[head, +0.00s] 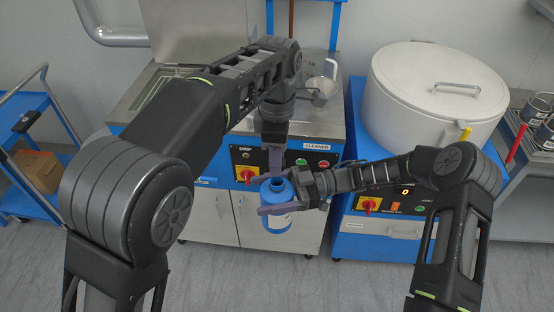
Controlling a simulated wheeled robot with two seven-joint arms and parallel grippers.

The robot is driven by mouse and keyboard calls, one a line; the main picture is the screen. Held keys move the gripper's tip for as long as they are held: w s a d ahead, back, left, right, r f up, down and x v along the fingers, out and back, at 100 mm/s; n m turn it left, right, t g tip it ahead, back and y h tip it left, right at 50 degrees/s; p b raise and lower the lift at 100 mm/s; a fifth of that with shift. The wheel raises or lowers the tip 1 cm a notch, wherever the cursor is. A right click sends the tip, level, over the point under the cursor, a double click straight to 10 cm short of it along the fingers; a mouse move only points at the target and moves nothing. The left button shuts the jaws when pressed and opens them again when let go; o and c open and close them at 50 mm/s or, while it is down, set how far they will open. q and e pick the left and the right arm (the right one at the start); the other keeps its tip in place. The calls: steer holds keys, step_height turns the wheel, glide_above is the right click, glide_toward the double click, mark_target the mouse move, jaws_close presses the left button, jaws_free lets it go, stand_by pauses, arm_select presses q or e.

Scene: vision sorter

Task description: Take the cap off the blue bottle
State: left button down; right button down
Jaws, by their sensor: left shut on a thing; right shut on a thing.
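The blue bottle (278,222) is upright in the middle of the head view, held in the air in front of the cleaner cabinet. My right gripper (279,207) comes in from the right and is shut around the bottle's body. My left gripper (276,172) points straight down just above the bottle's top and is shut on the cap. The cap is mostly hidden by the fingers and too small to make out. A dark round patch shows at the bottle's neck. I cannot tell whether the cap touches the neck.
The cleaner cabinet (215,215) with its button panel stands behind the bottle; a metal jug (322,88) is on its top. A large white round vessel (432,95) is on a blue machine at right. A blue cart (30,120) with a cardboard box (38,170) stands at left. The floor in front is clear.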

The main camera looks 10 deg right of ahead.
steer(key=shift+r, duration=0.2)
